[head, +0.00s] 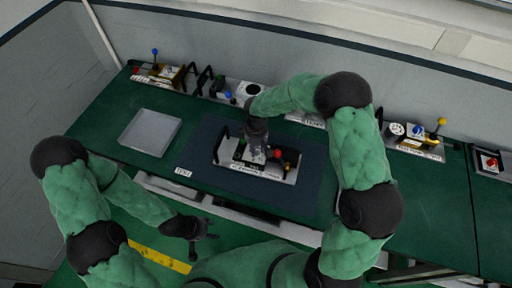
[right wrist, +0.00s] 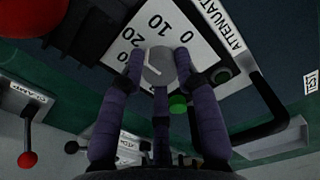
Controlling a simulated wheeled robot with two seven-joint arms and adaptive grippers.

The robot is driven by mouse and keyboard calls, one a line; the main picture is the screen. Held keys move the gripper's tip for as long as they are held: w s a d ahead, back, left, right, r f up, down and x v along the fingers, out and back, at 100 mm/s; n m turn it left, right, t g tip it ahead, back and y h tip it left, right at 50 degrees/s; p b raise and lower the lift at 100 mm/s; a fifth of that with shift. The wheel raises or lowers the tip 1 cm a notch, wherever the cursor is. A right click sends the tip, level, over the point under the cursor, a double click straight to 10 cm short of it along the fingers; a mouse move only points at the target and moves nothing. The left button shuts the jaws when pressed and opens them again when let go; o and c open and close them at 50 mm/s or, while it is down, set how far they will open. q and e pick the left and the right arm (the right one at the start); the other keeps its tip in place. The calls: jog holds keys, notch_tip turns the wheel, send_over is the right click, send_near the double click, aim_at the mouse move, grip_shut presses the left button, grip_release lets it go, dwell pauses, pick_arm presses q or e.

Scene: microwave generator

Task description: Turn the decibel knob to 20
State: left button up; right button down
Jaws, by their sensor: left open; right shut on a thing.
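The attenuator unit (head: 270,172) is a pale panel with black handles on the dark mat in the head view. Its decibel knob (right wrist: 158,68) is a small grey round knob in the right wrist view, beside printed numbers 0, 10 and 20 (right wrist: 124,33). My right gripper (right wrist: 160,60) is shut on the knob, its purple-grey fingers around it. In the head view this gripper (head: 256,152) comes down over the unit and hides the knob. Which number the knob points to, I cannot tell. My left gripper (head: 201,232) is open and empty, in front of the bench edge.
A green button (right wrist: 178,103) and a black handle (right wrist: 262,95) are close to my right fingers. A red ball (head: 278,154) stands on the unit. A grey tray (head: 150,132) lies to the left. Other devices with levers (head: 418,136) line the back of the green bench.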

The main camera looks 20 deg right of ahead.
aim_at(256, 149)
dwell(0.3)
jog(key=c, duration=0.9)
grip_release()
notch_tip(256, 149, up, 12)
